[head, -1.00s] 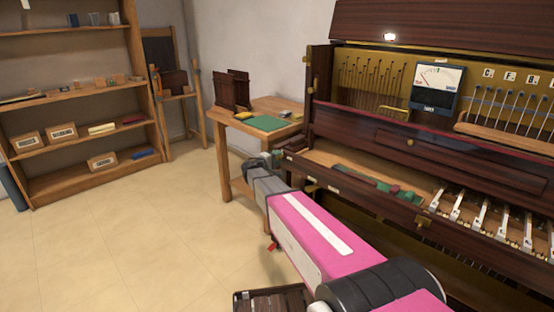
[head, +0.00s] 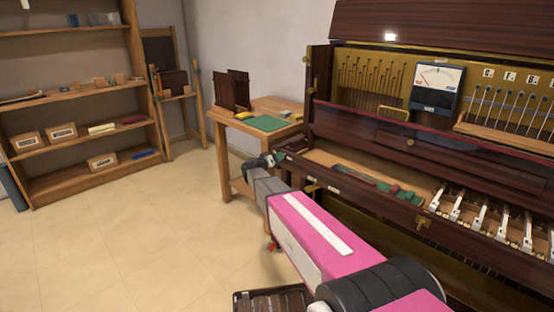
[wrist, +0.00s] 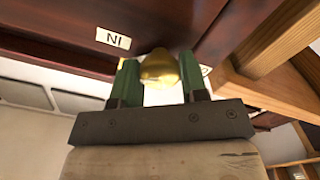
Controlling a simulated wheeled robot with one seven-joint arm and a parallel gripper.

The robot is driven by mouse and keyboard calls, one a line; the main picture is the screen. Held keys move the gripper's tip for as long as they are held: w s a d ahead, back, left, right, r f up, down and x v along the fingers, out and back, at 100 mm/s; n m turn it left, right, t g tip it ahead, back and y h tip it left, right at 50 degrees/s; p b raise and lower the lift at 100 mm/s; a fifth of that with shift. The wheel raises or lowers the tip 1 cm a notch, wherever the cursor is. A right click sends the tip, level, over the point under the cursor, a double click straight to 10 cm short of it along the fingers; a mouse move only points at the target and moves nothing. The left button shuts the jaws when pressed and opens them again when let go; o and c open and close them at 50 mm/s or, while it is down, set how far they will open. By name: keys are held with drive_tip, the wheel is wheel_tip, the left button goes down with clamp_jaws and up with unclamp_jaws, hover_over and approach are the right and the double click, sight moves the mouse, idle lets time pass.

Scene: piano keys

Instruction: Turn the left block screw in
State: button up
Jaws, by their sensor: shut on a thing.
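In the wrist view, a rounded brass screw head (wrist: 160,68) sticks out below the dark wooden left block (wrist: 75,52) of the piano. My gripper (wrist: 158,72) has two green-padded fingers, one on each side of the brass head, closed on it. A small pale label (wrist: 113,38) beside the screw seems to read IN upside down. In the head view, my gripper (head: 272,158) is at the left end of the piano's key bed. The screw is too small and hidden there to make out.
A wooden side table (head: 282,106) with a green mat (head: 266,123) stands close behind my gripper. The piano's open key bed (head: 365,183) extends to the right. A shelf (head: 75,94) stands at the far left. The floor between is clear.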

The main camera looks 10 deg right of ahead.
drive_tip(key=m, duration=0.6)
drive_tip(key=shift+s+f+m, duration=0.1)
drive_tip(key=shift+m, duration=0.2)
idle(0.4)
drive_tip(key=o, duration=0.9)
drive_tip(key=v, duration=1)
drive_tip(key=shift+s+a, duration=0.2)
drive_tip(key=shift+a, duration=0.1)
